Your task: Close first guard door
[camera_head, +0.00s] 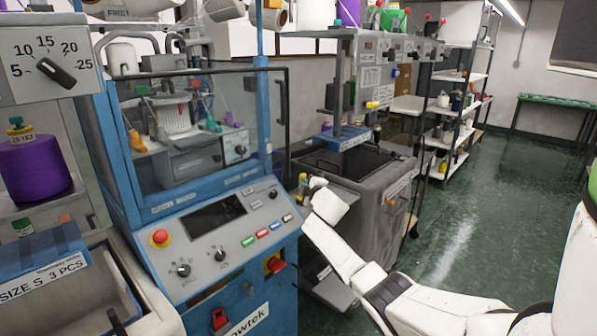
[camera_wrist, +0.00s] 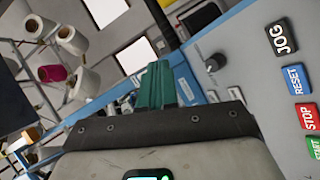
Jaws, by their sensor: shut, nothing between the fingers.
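The first guard door (camera_head: 205,125) is a clear panel in a dark frame on the front of the blue knitting machine. Its right frame edge shows beyond the machine's right blue post, so it appears ajar; the gap itself is hard to judge. My gripper (camera_wrist: 155,86) shows in the wrist view as two green fingers shut together with nothing between them. In the head view my white wrist is right of the control panel, below the door's lower right corner. The fingertips cannot be made out clearly there.
The sloped control panel (camera_head: 215,235) has a red emergency button (camera_head: 160,237) and colored buttons. In the wrist view, the RESET button (camera_wrist: 295,81) is right of my fingers. Green floor (camera_head: 470,210) is clear at right.

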